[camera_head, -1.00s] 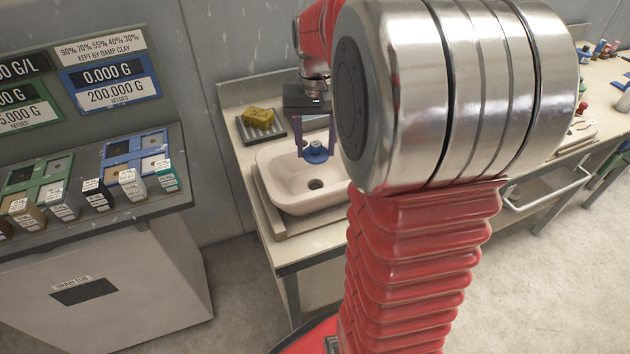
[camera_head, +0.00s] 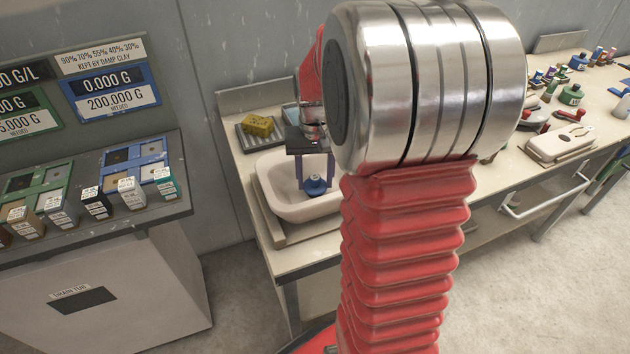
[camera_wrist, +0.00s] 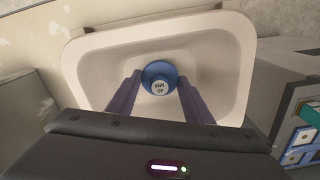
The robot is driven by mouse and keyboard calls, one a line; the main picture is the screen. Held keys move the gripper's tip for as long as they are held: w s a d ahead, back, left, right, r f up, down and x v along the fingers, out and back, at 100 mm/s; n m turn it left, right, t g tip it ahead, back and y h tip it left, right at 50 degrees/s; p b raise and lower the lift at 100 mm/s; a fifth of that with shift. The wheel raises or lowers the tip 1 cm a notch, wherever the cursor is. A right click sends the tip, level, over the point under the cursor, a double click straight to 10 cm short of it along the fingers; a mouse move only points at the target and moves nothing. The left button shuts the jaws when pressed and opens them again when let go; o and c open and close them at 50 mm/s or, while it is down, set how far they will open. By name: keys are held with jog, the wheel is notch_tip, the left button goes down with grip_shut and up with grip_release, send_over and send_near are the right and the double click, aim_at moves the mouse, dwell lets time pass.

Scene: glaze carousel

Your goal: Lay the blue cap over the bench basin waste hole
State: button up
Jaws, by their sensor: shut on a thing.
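The blue cap (camera_head: 315,187) has a pale knob with dark lettering, and it also shows in the wrist view (camera_wrist: 157,75). My gripper (camera_head: 314,182) is shut on it, with a purple finger on each side; the fingers also show in the wrist view (camera_wrist: 160,82). The cap is inside the white bench basin (camera_head: 272,202), low over its floor, and looks about level. The basin fills much of the wrist view (camera_wrist: 225,60). The waste hole is hidden from both views. I cannot tell whether the cap touches the basin floor.
A yellow sponge (camera_head: 258,125) lies on a ribbed tray behind the basin. My arm covers the basin's right side in the head view. A drain tub cabinet (camera_head: 130,290) stands at left.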

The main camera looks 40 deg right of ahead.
aim_at(315, 177)
jog(key=shift+f, duration=0.7)
jog(key=shift+f, duration=0.25)
jog(key=o, duration=1.1)
notch_tip(315, 177, up, 13)
jog(key=shift+f, duration=0.2)
